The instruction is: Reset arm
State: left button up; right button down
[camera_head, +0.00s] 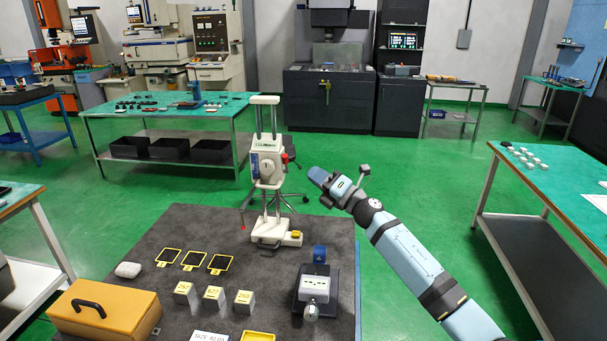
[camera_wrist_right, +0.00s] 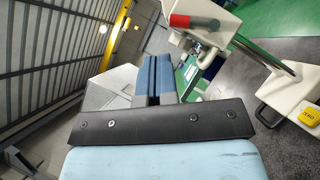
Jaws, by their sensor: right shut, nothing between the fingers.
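My right arm (camera_head: 410,260) comes in from the lower right of the head view and reaches up and left above the dark table. My right gripper (camera_head: 320,178) is at its end, blue-tipped, shut and empty, to the right of the white height gauge (camera_head: 268,175). In the right wrist view the two blue fingers (camera_wrist_right: 157,78) lie together with nothing between them. The white gauge parts (camera_wrist_right: 205,20) show beyond the fingers there. My left arm and gripper do not show.
The dark table (camera_head: 200,230) holds a yellow box (camera_head: 105,312), labelled metal blocks (camera_head: 214,298), yellow-framed plates (camera_head: 193,259) and a dark fixture with a metal block (camera_head: 315,287). A green-topped bench (camera_head: 545,185) stands at right. Green floor (camera_head: 400,160) is clear behind the arm.

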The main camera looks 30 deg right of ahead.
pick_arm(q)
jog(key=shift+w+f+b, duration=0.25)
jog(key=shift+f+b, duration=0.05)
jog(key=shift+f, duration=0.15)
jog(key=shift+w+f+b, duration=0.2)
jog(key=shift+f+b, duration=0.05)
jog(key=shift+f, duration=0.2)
pick_arm(e)
jog(key=v, duration=0.6)
jog(key=shift+d, duration=0.1)
